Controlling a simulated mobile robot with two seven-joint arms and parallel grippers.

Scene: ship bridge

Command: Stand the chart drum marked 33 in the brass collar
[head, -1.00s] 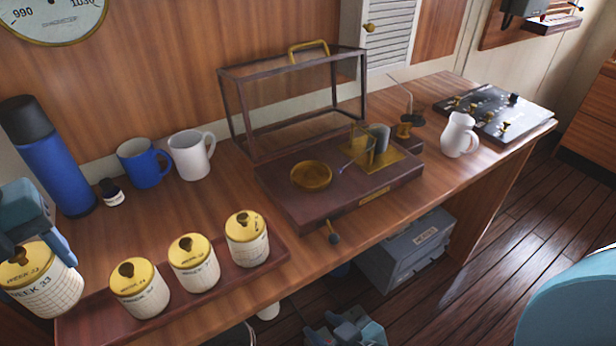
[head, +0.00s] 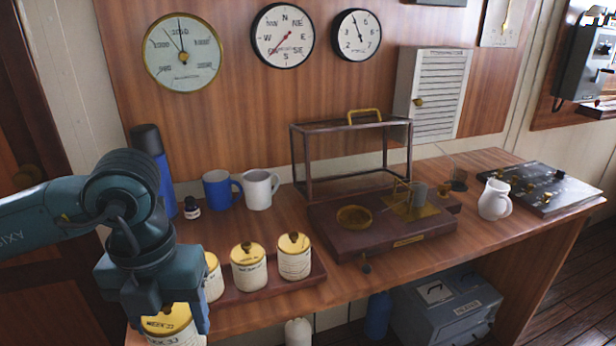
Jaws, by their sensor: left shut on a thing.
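The chart drum marked 33 (head: 170,325) is a white gridded cylinder with a yellow top reading "WEEK 33", at the bottom left. My left gripper (head: 168,305) is shut on it from above; its lower part is cut off by the frame. I cannot tell whether it is clear of the tray. The brass collar (head: 354,217) appears to be the round brass ring on the dark wooden instrument base (head: 385,242), right of the gripper and empty. My right gripper is out of view.
Other drums (head: 249,268) stand in the wooden tray (head: 300,282), right of my gripper. A blue mug (head: 217,190), white mug (head: 257,190) and ink bottle (head: 192,208) stand behind. A glass-case frame (head: 300,165) rises behind the base; a white jug (head: 494,200) is to the right.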

